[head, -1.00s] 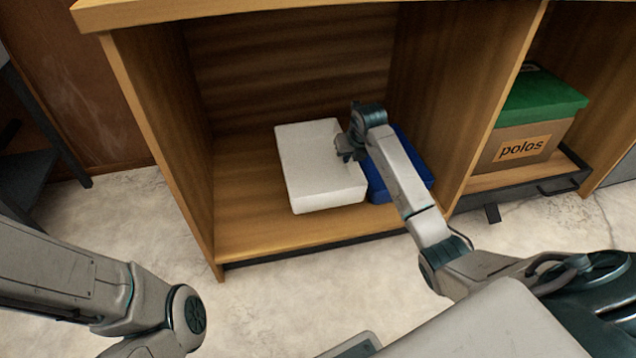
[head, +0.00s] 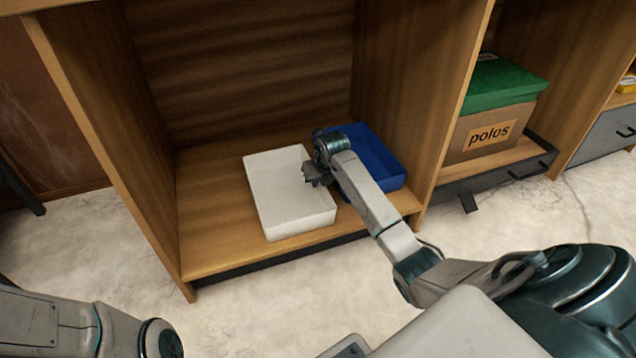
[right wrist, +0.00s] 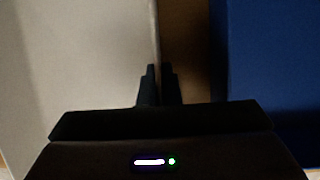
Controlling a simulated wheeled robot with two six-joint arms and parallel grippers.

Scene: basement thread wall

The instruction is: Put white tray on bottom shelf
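The white tray (head: 283,196), a shallow open box, sits on the bottom shelf (head: 215,220) of the wooden unit, left of a blue tray. My right gripper (head: 310,176) is at the middle of its right wall. In the right wrist view the fingers (right wrist: 159,82) are close together, one on each side of the right wall of the white tray (right wrist: 90,60), and look shut on it. The tray looks flat on the shelf. My left gripper is out of view; only part of my left arm shows at the lower left.
The blue tray (head: 385,165) stands just right of the white one, with a narrow gap between, partly behind my right arm. Bare shelf lies to the left. A cardboard box with a green lid (head: 488,128), marked "polos", is in the bay to the right.

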